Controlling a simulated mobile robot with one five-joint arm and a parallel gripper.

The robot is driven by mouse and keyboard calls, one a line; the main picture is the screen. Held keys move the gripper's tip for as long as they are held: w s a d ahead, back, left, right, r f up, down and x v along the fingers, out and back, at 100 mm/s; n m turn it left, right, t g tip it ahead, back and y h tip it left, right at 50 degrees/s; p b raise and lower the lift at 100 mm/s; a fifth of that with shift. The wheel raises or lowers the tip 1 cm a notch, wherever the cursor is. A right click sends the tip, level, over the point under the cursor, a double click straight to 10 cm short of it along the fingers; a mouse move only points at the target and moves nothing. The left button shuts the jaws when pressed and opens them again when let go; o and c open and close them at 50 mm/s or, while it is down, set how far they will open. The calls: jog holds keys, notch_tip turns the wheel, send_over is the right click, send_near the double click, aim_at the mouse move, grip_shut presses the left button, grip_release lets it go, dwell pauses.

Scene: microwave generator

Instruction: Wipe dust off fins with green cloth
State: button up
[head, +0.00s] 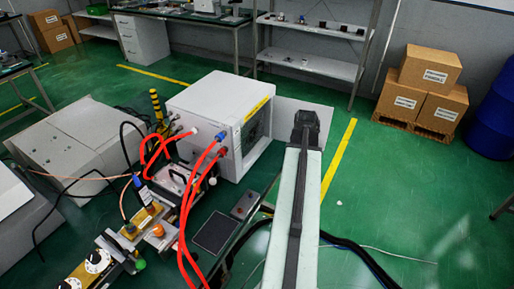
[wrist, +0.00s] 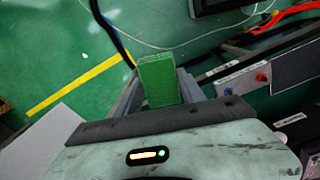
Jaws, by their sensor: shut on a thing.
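The white generator cabinet (head: 215,105) stands left of my arm in the head view. Its near right side shows a dark opening (head: 257,132), and a pale panel (head: 285,113) stands out to the right of it. Separate fins cannot be made out in the opening. My gripper (head: 305,122) shows from behind at the end of my arm, in front of that panel. In the wrist view my gripper (wrist: 158,78) is shut on a green cloth (wrist: 158,80), a folded block between the fingers. The cloth is hidden in the head view.
Red hoses (head: 187,210) run from the cabinet down past a flat dark screen (head: 215,232) and a small button box (head: 244,205). Cardboard boxes (head: 424,92) and a blue drum (head: 495,115) stand at the right. Open green floor lies right of my arm; a thin cable crosses it.

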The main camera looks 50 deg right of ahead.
jog(key=w+a+f+m+t+y+b, duration=0.1)
jog(key=w+a+f+t+y+b, duration=0.15)
jog(key=w+f+b, duration=0.45)
jog(key=m+t+y+b, duration=0.2)
jog(key=m+t+b, duration=0.3)
jog(key=t+b, duration=1)
send_near(246, 143)
jog(key=shift+h, duration=0.25)
jog(key=shift+a+x, duration=0.15)
jog(key=shift+x, duration=0.95)
jog(key=shift+a+x, duration=0.15)
jog(key=shift+x, duration=0.95)
jog(key=shift+x, duration=0.9)
jog(key=shift+r, duration=0.15)
